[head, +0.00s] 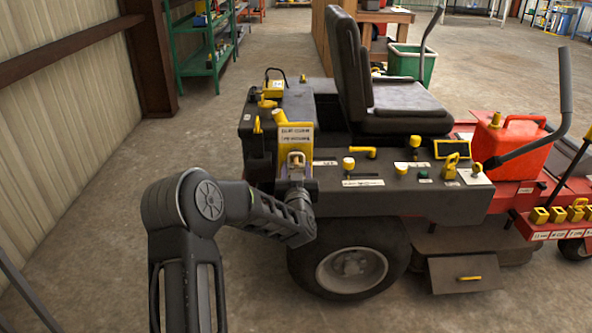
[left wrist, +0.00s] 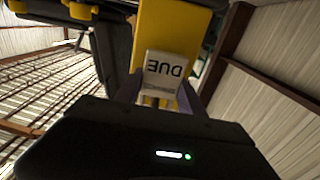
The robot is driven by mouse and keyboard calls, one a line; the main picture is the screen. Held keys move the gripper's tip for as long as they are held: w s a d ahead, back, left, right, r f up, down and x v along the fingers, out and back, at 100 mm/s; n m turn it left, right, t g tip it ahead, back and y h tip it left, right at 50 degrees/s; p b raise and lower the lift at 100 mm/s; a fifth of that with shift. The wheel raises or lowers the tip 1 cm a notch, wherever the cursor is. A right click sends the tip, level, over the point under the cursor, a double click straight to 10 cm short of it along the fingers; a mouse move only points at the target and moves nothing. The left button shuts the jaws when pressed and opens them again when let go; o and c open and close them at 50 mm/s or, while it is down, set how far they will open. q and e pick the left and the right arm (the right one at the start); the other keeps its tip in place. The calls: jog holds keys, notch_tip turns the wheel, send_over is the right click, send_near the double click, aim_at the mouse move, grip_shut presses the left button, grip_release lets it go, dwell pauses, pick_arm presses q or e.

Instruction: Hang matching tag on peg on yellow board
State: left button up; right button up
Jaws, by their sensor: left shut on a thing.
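The yellow board (head: 303,128) stands upright at the left end of the mower's dark console, with two lines of dark lettering too small to read. My left gripper (head: 297,172) is in front of its lower part, shut on a tag. In the left wrist view the pale tag (left wrist: 165,68), lettered DUE, which appears upside down, sits between the fingers (left wrist: 160,92), with the yellow board (left wrist: 175,22) close behind it. The peg is hidden or cannot be made out. I cannot tell whether the tag touches the board. My right gripper is not in view.
The riding mower's console (head: 385,190) carries yellow knobs, white labels and a small dark yellow-framed panel (head: 451,149). The black seat (head: 395,90) and red fuel can (head: 510,145) stand behind and right. The corrugated wall (head: 60,120) is left, with clear floor between.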

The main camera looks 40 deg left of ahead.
pick_arm(q)
jog(key=o, duration=1.8)
jog(key=v, duration=0.9)
jog(key=shift+b, duration=0.45)
dwell(0.3)
